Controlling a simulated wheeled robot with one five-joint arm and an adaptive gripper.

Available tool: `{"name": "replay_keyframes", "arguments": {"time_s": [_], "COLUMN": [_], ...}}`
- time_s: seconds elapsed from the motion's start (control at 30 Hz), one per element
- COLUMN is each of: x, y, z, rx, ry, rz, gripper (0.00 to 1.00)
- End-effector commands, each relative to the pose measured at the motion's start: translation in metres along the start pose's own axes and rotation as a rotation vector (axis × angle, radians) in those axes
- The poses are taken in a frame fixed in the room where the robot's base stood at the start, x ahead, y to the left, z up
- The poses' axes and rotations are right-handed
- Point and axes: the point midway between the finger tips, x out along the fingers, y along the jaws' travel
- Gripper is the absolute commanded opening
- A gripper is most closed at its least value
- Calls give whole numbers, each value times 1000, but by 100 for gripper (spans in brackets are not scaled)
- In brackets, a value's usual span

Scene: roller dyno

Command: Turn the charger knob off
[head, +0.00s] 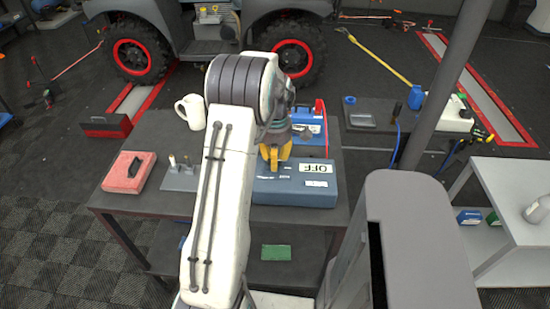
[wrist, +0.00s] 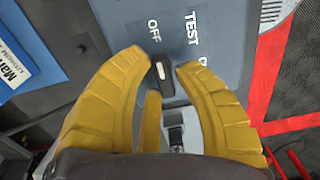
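The charger is a blue-grey box (head: 262,194) on the dark table, with a large white OFF sign on its top. In the wrist view its panel (wrist: 215,92) shows the printed words OFF and TEST, and a partly hidden word starting with C. The knob (wrist: 162,72) is small and black with a white mark. The mark runs up and slightly left, roughly toward OFF. My yellow gripper (wrist: 164,60) is open, its fingertips on either side of the knob with narrow gaps. In the head view my gripper (head: 274,160) is over the charger's left part and hides the knob.
A blue box (head: 313,123) with a red cable stands behind the charger. A grey plate (head: 182,180), a red box (head: 129,172) and a white mug (head: 191,111) are to the left on the table (head: 110,200). A grey post (head: 440,90) rises at right.

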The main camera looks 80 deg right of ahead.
Motion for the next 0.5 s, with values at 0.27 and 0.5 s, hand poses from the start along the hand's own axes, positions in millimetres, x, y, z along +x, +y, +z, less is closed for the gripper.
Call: {"name": "replay_keyframes", "arguments": {"time_s": [0.27,0.5], "x": [-1,-2], "y": [1,1], "z": [0,0], "rx": [1,1], "ry": [0,-1], "rz": [3,5], "gripper": [49,49]}}
